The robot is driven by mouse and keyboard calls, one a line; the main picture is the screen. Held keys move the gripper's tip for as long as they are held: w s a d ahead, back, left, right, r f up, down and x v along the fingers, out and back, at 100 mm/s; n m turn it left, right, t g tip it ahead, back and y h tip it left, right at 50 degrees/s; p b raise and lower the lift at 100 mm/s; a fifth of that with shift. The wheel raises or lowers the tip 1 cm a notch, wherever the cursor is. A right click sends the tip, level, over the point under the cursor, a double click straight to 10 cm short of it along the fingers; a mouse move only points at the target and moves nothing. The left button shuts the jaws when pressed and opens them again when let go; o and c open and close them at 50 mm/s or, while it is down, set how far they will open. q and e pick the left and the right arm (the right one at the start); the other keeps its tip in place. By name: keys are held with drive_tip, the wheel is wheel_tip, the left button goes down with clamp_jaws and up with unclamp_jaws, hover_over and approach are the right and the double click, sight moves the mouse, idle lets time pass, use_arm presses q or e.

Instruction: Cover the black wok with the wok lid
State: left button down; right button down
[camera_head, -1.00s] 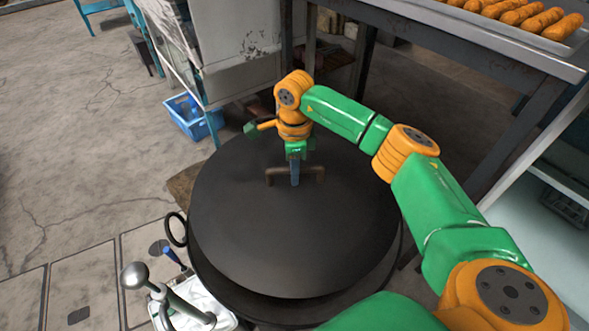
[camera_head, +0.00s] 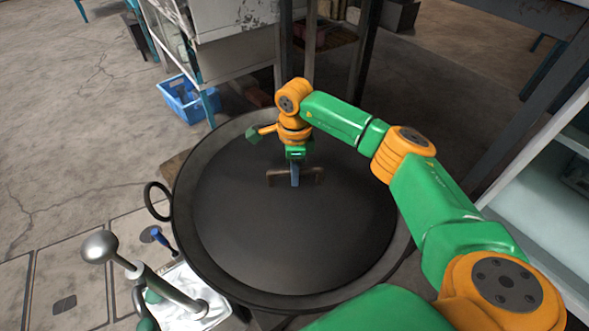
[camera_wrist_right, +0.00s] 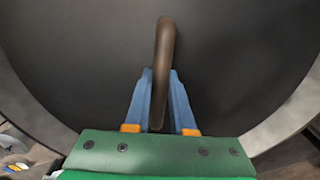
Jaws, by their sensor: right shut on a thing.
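The dark round wok lid (camera_head: 290,235) lies over the black wok, whose rim (camera_head: 184,215) shows around much of it. From the head view the lid sits inside the rim line; I cannot tell whether it touches the wok all around. My right gripper (camera_head: 295,177) is shut on the brown lid handle (camera_head: 315,175) at the lid's middle. In the right wrist view the blue fingers stand on both sides of the handle (camera_wrist_right: 164,45), and the lid fills most of the picture. My left gripper is not in view.
A ring handle (camera_head: 157,201) sticks out at the wok's left. A metal lever with a ball (camera_head: 100,247) stands at lower left beside a white container (camera_head: 185,285). A blue crate (camera_head: 185,100) is on the floor behind. A pale shelf unit (camera_head: 530,215) is at right.

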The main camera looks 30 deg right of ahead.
idle(0.5)
drive_tip(key=c, duration=0.7)
unclamp_jaws()
drive_tip(key=shift+f, duration=0.1)
wheel_tip(320, 180, up, 7)
drive_tip(key=shift+r, duration=0.15)
